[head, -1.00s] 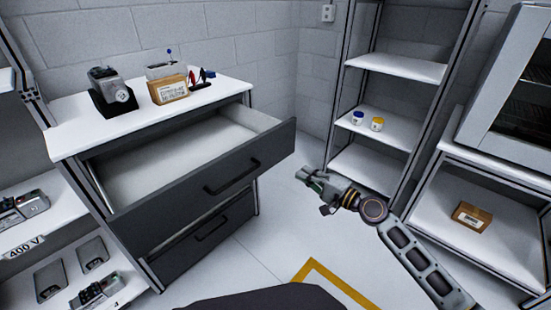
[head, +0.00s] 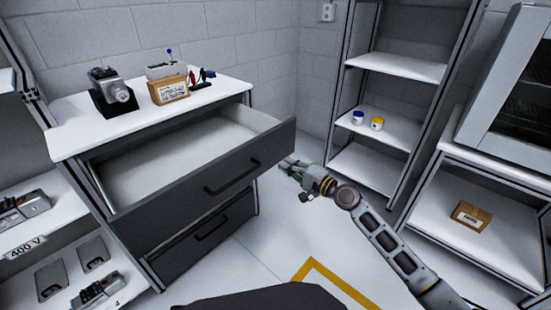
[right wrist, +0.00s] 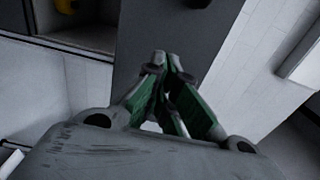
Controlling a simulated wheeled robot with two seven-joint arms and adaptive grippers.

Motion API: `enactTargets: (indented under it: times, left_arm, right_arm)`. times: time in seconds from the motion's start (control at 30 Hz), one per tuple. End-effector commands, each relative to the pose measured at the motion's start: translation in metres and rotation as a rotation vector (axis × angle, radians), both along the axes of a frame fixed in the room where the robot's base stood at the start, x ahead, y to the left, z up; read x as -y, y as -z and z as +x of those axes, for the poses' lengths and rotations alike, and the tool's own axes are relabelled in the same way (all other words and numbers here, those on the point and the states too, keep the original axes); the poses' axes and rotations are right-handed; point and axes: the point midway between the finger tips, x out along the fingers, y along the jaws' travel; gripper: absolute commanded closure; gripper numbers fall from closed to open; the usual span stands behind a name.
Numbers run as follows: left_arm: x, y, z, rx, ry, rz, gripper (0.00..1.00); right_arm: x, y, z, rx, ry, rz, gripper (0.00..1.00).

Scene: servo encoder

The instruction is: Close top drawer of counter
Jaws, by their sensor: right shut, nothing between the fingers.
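The counter (head: 62,138) has a white top and dark drawer fronts. Its top drawer (head: 205,180) is pulled well out, with a bare pale inside and a dark handle (head: 232,178) on its front. The lower drawer (head: 200,245) also has a dark front and handle. My right gripper (head: 286,162) is shut and empty, close to the right end of the top drawer's front; I cannot tell whether it touches. In the right wrist view its green-padded fingertips (right wrist: 167,62) meet before a dark grey panel. My left gripper is not in view.
A device (head: 112,92) and a cardboard box (head: 169,90) stand on the counter top. An open shelf (head: 395,66) with two small jars stands behind my right arm. A cabinet (head: 480,225) with a brown box stands at right. The floor before the drawers is clear.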

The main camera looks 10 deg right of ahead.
Motion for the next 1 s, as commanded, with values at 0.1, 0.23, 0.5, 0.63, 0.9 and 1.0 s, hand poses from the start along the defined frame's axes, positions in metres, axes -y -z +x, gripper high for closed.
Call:
enactTargets:
  times: [0.1,0.23,0.5,0.63,0.9,1.0]
  left_arm:
    - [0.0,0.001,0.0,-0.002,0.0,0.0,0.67]
    - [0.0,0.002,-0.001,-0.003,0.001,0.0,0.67]
    - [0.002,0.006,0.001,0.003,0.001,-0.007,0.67]
    - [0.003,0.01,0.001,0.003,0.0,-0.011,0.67]
    - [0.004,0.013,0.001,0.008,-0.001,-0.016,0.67]
    - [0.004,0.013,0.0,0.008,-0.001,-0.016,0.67]
  right_arm:
    - [-0.006,0.0,0.009,0.001,0.0,0.001,1.0]
    - [-0.013,-0.001,0.017,0.001,-0.001,0.001,1.0]
    - [-0.026,0.0,0.035,0.001,-0.001,0.001,1.0]
    - [-0.03,0.0,0.042,0.001,0.0,0.0,1.0]
    - [-0.035,0.0,0.048,0.0,0.0,0.0,1.0]
    - [-0.035,0.0,0.048,0.0,0.0,0.0,1.0]
